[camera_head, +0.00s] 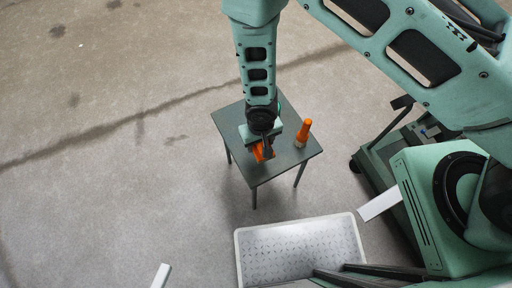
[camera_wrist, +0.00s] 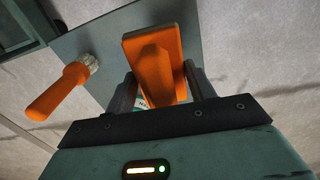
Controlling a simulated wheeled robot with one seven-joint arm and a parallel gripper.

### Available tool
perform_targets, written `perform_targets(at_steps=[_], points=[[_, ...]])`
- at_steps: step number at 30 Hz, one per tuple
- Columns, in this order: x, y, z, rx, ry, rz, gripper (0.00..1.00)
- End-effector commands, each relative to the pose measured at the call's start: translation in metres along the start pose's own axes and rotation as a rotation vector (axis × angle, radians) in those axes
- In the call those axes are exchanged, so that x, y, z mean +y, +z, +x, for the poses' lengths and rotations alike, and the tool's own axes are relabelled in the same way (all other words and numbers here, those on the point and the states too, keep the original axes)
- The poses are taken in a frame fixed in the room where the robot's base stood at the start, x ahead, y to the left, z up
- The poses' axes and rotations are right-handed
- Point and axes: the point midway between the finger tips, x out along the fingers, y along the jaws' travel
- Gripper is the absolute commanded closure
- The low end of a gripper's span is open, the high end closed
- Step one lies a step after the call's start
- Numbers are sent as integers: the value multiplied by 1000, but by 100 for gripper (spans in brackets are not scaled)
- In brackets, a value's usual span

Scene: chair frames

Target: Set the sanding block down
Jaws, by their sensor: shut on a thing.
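The orange sanding block (camera_wrist: 155,62) is between the two dark fingers of my gripper (camera_wrist: 160,92) in the wrist view, and the gripper is shut on it. In the head view the orange block (camera_head: 260,152) shows partly under my gripper (camera_head: 264,146), over the small grey table (camera_head: 262,175). Most of the block is hidden there by the gripper and arm. I cannot tell whether the block touches the table top.
An orange-handled tool (camera_head: 303,132) stands on the table's right side; it also shows in the wrist view (camera_wrist: 60,92). A pale tray (camera_head: 300,252) lies on the floor in front of the table. White strips (camera_head: 380,203) lie nearby.

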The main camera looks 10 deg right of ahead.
Motion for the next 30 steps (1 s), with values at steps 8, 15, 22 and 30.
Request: perform_targets(at_steps=[8, 15, 22, 30], points=[[-1, 1, 44, -3, 0, -1, 82], [0, 1, 68, -2, 1, -2, 82], [-1, 1, 95, -2, 0, -1, 82], [-1, 0, 97, -1, -1, 0, 82]])
